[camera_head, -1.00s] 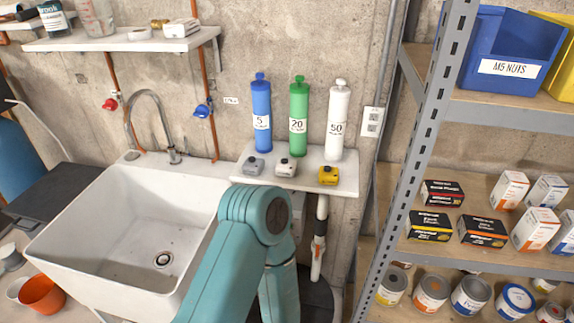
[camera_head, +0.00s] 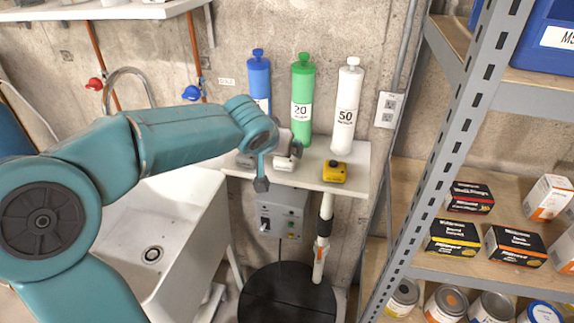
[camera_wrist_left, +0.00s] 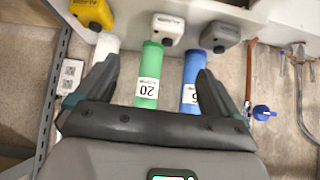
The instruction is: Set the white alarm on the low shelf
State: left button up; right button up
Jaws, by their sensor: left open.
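The white alarm (camera_wrist_left: 167,28) sits on a small white shelf (camera_head: 310,178), between the grey alarm (camera_wrist_left: 220,36) and the yellow alarm (camera_wrist_left: 93,12). In the head view the white alarm (camera_head: 287,163) is partly hidden by my arm; the yellow alarm (camera_head: 334,171) is clear. My left gripper (camera_wrist_left: 155,70) is open and empty. In the wrist view, which is upside down, its fingers point toward the white alarm, which lies beyond the tips and roughly between them. In the head view the gripper (camera_head: 279,167) is at the shelf's front edge. My right gripper is not in view.
Blue (camera_head: 259,80), green (camera_head: 302,100) and white (camera_head: 346,105) cylinders stand behind the alarms. A higher shelf (camera_head: 100,10) is at the upper left, a sink (camera_head: 180,250) below it. A metal rack (camera_head: 440,150) with boxes stands to the right.

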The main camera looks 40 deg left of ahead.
pick_arm(q)
jog(key=a, duration=0.1)
send_near(286, 160)
jog(key=w+a, duration=0.1)
jog(key=w+f, duration=0.1)
jog(key=w+a+f+p, duration=0.1)
jog(key=shift+w+a+f, duration=0.25)
jog(key=shift+w+a, duration=0.05)
jog(key=shift+w, duration=0.1)
jog(key=shift+w+a+f, duration=0.3)
jog(key=shift+f, duration=0.15)
jog(key=p+x, duration=0.1)
jog(key=x, duration=0.4)
jog(key=shift+f, duration=0.2)
jog(key=shift+d+r, duration=0.1)
jog(key=shift+c, duration=1.2)
jog(key=c, duration=1)
